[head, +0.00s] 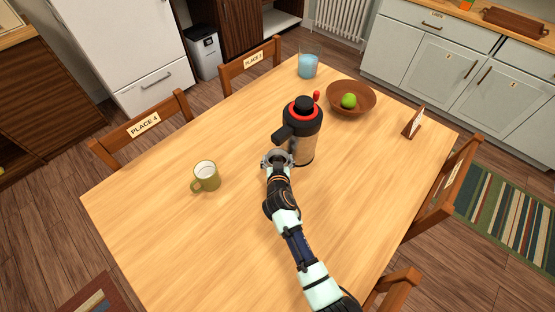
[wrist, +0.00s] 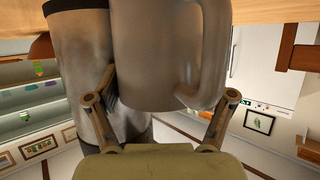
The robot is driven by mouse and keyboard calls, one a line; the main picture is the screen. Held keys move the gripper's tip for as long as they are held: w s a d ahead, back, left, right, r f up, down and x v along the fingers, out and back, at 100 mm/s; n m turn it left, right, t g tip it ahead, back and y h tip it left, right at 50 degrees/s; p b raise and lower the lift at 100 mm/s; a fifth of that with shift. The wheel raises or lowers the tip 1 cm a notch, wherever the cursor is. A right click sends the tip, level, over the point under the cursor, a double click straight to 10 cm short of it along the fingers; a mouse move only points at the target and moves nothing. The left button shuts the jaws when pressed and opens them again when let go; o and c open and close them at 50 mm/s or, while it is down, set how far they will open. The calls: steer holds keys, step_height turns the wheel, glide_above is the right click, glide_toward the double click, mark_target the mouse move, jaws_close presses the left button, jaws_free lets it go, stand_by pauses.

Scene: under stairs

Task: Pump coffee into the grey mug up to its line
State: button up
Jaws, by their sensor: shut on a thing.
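The coffee pump flask (head: 303,145), tan and steel with a black top, red ring and red knob, stands upright on the table. Its black spout (head: 284,134) points to the lower left. The grey mug (wrist: 150,55) fills the middle of the upside-down wrist view, with its handle on the right and the flask (wrist: 85,60) close by on the left. My gripper (wrist: 165,103) is shut on the mug. In the head view, my gripper (head: 278,163) and the mug are near the flask's base, below the spout. The mug's inside and its line cannot be made out.
An olive mug (head: 206,177) stands to the left on the wooden table (head: 200,238). A glass of blue liquid (head: 308,67), a brown bowl (head: 363,107) with a green apple (head: 348,101), and a small stand (head: 413,122) sit farther back. The table's front left is clear.

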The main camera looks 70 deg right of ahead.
steer(key=shift+c, duration=0.3)
steer(key=shift+r, duration=0.2)
steer(key=shift+w+a+b, duration=0.35)
steer(key=shift+w+a, duration=0.2)
steer(key=shift+a, duration=0.85)
steer(key=shift+w+a+b, duration=0.35)
steer(key=shift+w+a, duration=0.25)
steer(key=shift+a, duration=0.8)
steer(key=shift+w+a+b, duration=0.35)
steer(key=shift+w+a, duration=0.2)
steer(key=shift+a, duration=0.85)
steer(key=shift+r, duration=0.15)
steer(key=shift+r+p, duration=1.45)
steer(key=shift+r, duration=0.45)
steer(key=shift+r, duration=0.1)
